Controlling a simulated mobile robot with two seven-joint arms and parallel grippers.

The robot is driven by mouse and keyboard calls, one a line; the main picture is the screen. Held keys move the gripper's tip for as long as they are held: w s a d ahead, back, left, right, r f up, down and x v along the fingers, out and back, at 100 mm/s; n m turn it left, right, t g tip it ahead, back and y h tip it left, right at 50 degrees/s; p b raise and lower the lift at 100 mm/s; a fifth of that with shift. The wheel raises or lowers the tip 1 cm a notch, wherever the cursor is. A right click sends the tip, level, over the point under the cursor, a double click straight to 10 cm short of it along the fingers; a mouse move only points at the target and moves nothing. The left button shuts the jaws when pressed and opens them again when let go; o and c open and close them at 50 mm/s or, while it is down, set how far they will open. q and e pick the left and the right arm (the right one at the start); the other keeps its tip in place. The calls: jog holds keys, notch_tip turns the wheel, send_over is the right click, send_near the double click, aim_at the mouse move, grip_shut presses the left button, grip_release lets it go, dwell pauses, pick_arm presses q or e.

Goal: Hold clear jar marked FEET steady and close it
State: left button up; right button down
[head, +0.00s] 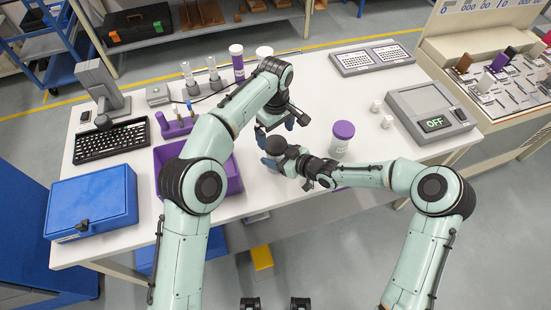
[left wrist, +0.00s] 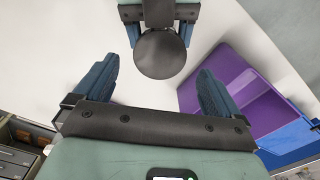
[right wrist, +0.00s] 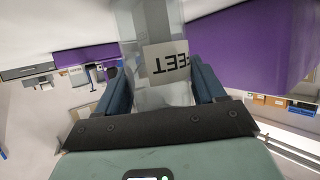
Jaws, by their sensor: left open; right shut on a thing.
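The clear jar marked FEET (right wrist: 160,60) shows in the right wrist view between the blue fingers of my right gripper (right wrist: 162,88), its label upside down in the picture. My right gripper (head: 272,162) is shut on it above the table's front part. A round black lid (head: 276,145) shows over the jar in the head view. The lid also shows from above in the left wrist view (left wrist: 160,55), where it hides the jar; I cannot tell whether it is fully seated.
A purple bin (head: 232,182) stands left of the grippers. A purple-lidded jar (head: 342,139) stands close to the right forearm. White cubes (head: 387,122) and a grey device reading OFF (head: 432,106) are farther right. A blue box (head: 92,200) is at the left.

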aim_at(276, 143)
pick_arm(q)
jog(key=shift+f, duration=2.15)
jog(key=c, duration=1.1)
jog(key=shift+m, duration=1.7)
jog(key=o, duration=1.1)
jog(key=shift+o, duration=0.2)
jog(key=shift+r, duration=0.15)
jog(key=shift+r, duration=2.15)
